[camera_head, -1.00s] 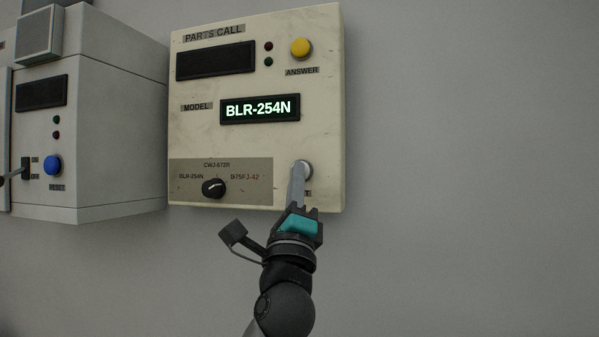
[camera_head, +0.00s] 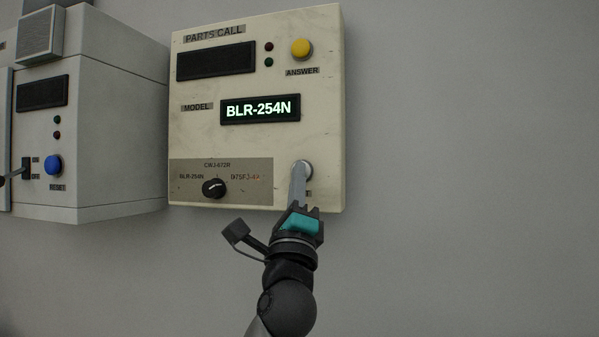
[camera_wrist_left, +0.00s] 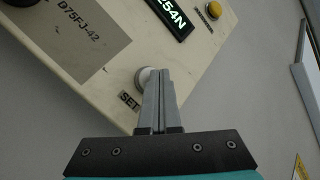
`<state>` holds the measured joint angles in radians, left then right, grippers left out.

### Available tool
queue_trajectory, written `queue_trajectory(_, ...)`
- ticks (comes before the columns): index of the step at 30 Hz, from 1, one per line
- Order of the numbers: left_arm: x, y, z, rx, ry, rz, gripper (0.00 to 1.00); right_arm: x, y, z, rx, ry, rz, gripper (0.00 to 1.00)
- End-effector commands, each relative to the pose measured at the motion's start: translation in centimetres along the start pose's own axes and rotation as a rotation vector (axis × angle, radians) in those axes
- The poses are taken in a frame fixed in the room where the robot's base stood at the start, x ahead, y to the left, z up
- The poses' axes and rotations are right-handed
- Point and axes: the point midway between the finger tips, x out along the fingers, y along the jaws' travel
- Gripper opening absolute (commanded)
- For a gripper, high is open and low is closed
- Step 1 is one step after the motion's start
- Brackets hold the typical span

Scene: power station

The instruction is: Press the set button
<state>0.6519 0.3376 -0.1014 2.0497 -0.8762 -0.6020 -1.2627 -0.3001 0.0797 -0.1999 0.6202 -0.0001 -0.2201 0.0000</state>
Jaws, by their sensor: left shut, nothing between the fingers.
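The cream parts call panel (camera_head: 327,110) hangs on the wall, its lit display (camera_head: 261,108) reading BLR-254N. The pale round set button (camera_head: 309,167) is at its lower right, partly hidden by my left fingertips. In the left wrist view the set button (camera_wrist_left: 143,76) shows beside the fingertips, above the SET label (camera_wrist_left: 129,100). My left gripper (camera_head: 300,167) is shut and empty, its fingertips (camera_wrist_left: 157,74) overlapping the button. I cannot tell whether they press it in. My right gripper is out of view.
A yellow answer button (camera_head: 301,47) is at the panel's upper right. A black selector knob (camera_head: 213,188) is left of the set button. A grey box (camera_head: 117,150) with a blue reset button (camera_head: 53,165) is at the left. The wall to the right is bare in the head view.

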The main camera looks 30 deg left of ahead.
Motion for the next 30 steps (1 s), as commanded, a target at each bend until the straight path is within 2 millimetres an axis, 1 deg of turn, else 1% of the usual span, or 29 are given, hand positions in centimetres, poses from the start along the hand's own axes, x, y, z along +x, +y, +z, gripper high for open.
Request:
queue_trajectory(15,0.2,0.1,-0.1,-0.001,0.0,0.0,0.0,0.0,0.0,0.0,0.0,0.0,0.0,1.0)
queue_trajectory(25,-0.8,-0.7,0.6,-0.001,0.001,-0.001,0.0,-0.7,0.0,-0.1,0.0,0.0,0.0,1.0)
queue_trajectory(30,-1.1,-0.7,0.7,-0.001,0.0,0.0,0.0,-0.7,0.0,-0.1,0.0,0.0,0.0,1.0)
